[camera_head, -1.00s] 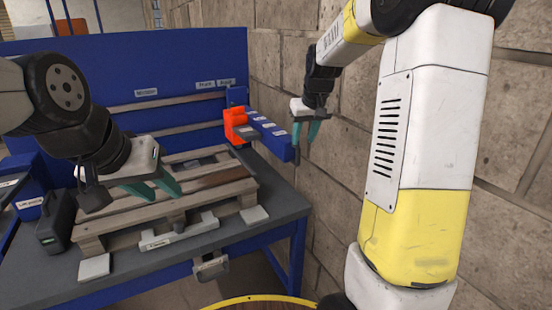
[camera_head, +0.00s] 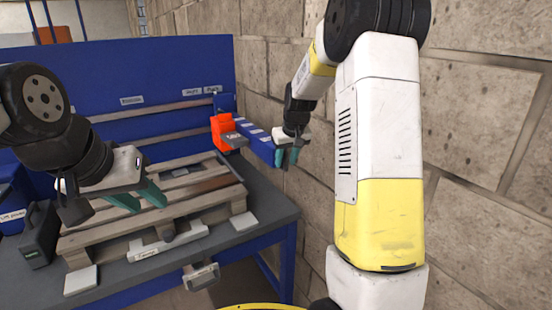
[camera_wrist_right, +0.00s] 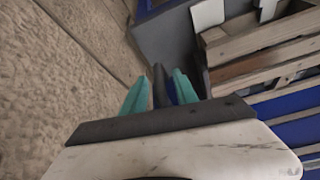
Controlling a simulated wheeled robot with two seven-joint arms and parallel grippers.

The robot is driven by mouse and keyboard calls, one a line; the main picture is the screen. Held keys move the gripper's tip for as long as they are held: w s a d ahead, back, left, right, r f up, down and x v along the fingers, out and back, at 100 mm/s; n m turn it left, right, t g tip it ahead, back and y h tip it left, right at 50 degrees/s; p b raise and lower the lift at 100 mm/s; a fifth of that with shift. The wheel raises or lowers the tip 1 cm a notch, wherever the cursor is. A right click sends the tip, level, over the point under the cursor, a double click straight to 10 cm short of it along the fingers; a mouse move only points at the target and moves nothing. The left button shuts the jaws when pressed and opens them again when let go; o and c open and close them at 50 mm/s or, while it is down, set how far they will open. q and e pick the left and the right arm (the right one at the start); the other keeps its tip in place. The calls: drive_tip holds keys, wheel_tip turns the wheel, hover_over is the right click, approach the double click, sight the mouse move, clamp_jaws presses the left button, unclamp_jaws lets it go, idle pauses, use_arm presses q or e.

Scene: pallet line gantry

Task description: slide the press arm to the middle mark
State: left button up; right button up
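The press arm is a blue beam (camera_head: 258,146) with pale labels along it, reaching forward from the back panel beside the wall. An orange block (camera_head: 224,132) with a grey part sits at its far end. My right gripper (camera_head: 287,157) is at the beam's near end, fingers pointing down. In the right wrist view its teal fingers (camera_wrist_right: 160,94) are apart, with a dark upright bar (camera_wrist_right: 159,84) between them; I cannot tell whether they touch it. My left gripper (camera_head: 140,198) is open and empty above the pallet. Which label is the middle mark is too small to read.
A wooden pallet (camera_head: 100,241) lies on the grey bench (camera_head: 272,205). A dark boxy device (camera_head: 38,236) stands at the left. The stone wall (camera_head: 480,130) is close on the right. A grey handle-like part (camera_head: 201,276) hangs at the bench front.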

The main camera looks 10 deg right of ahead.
clamp_jaws()
idle(1.2)
